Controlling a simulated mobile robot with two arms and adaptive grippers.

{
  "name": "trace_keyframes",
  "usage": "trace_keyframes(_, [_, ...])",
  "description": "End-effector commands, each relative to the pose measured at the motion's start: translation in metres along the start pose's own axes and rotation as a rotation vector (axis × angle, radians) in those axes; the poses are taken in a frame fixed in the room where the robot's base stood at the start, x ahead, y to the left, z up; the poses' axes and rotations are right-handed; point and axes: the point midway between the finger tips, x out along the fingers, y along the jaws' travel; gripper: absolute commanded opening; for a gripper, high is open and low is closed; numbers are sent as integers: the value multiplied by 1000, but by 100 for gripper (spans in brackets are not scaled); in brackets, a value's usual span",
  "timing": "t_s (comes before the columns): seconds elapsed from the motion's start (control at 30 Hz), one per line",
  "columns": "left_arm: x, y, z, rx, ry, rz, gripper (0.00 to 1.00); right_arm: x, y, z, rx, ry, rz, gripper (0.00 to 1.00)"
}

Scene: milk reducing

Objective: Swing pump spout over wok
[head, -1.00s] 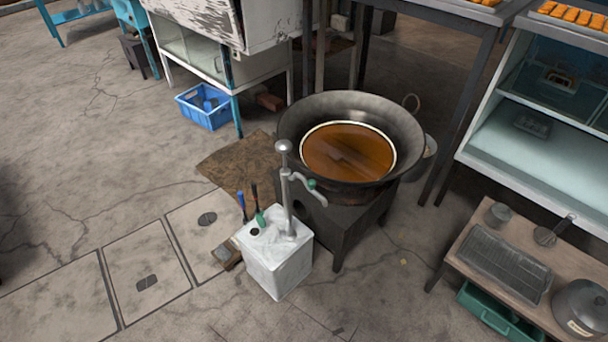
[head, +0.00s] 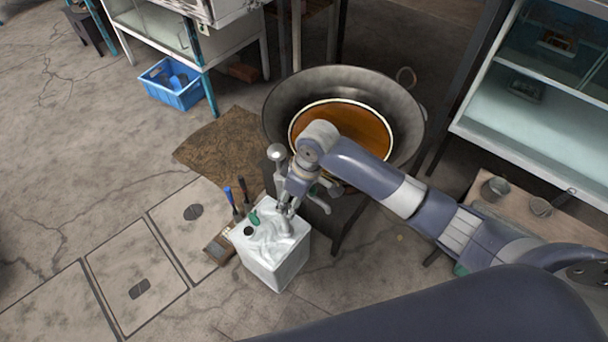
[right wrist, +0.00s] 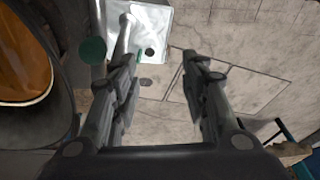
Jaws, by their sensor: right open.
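The hand pump stands on a white square canister (head: 272,255); its round grey knob (head: 277,152) shows beside my right arm. My right gripper (head: 287,207) is open, pointing down beside the pump column above the canister, and hides much of the spout. In the right wrist view the pump pipe (right wrist: 125,33) and the spout's green end (right wrist: 93,50) lie by the left finger of the open gripper (right wrist: 158,68). The wok (head: 400,105) with brown-orange liquid stands behind the pump, partly covered by my arm. My left gripper is out of view.
A blue-handled and a dark-handled tool (head: 233,200) stick up at the canister's left. A blue crate (head: 172,85) sits under the white cabinet. A low wooden table (head: 520,190) is at right, partly behind my arm. The floor at left is clear.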

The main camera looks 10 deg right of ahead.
Motion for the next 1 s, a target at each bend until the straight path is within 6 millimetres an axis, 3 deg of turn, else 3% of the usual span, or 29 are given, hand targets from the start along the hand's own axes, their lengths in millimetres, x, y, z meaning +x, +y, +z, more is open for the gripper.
trace_keyframes(0.4, [-4, 0, -3, 0, 4, 0, 30, -92, 48, -1, -156, -197, 41, 41])
trace_keyframes(0.53, [-4, 0, -5, 0, 8, 0, 30, -105, 54, 3, -171, -234, 43, 41])
trace_keyframes(0.73, [-5, -1, -9, 1, 15, -1, 30, -94, 55, 7, -173, -243, 39, 41])
trace_keyframes(1.0, [-7, -1, -9, 1, 15, -1, 30, -46, 58, 19, -171, -243, 41, 41])
